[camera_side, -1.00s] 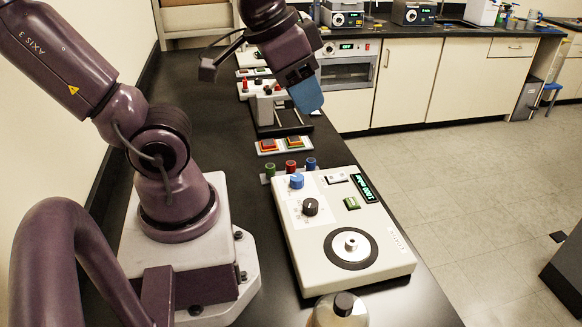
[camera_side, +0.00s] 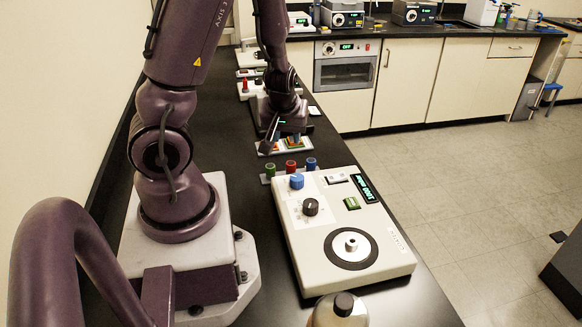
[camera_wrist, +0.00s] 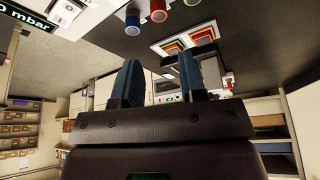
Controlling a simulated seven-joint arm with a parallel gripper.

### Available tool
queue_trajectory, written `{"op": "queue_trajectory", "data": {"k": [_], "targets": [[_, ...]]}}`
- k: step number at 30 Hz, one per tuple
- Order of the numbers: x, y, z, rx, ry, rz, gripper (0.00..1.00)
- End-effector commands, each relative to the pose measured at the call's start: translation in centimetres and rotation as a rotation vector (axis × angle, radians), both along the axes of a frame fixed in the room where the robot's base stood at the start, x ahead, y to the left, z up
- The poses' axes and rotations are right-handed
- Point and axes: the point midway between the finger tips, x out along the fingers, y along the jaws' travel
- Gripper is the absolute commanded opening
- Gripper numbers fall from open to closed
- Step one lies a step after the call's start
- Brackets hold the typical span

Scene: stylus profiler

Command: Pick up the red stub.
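The red stub (camera_side: 291,167) is a short upright cylinder between a green stub (camera_side: 270,170) and a blue stub (camera_side: 311,164) on a small grey rack. In the wrist view the red stub (camera_wrist: 158,11) shows at the top edge, beside the blue stub (camera_wrist: 132,22); the green one is cut off there. My gripper (camera_side: 287,138) is low over the tray of coloured squares, beyond the rack from the side camera. In the wrist view my gripper (camera_wrist: 160,62) has its two blue fingers apart with nothing between them. It is clear of the red stub.
The tray of coloured squares (camera_side: 268,149) lies behind the rack, partly hidden by my gripper. A bottle (camera_side: 340,308) stands at the front edge. The black bench left of the rack is clear.

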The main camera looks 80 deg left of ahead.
Motion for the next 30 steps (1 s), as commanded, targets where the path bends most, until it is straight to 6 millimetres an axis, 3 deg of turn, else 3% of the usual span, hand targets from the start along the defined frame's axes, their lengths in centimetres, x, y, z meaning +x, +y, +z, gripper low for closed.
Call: {"op": "queue_trajectory", "data": {"k": [8, 15, 23, 30], "targets": [[0.3, 0.9, -2.4, -0.005, -0.001, 0.006, 0.38], [0.8, 2.1, -5.7, -0.004, 0.002, 0.001, 0.38], [1.2, 2.7, -7.3, -0.004, 0.0, -0.002, 0.38], [1.7, 3.9, -10.4, -0.007, 0.002, -0.001, 0.38]]}}
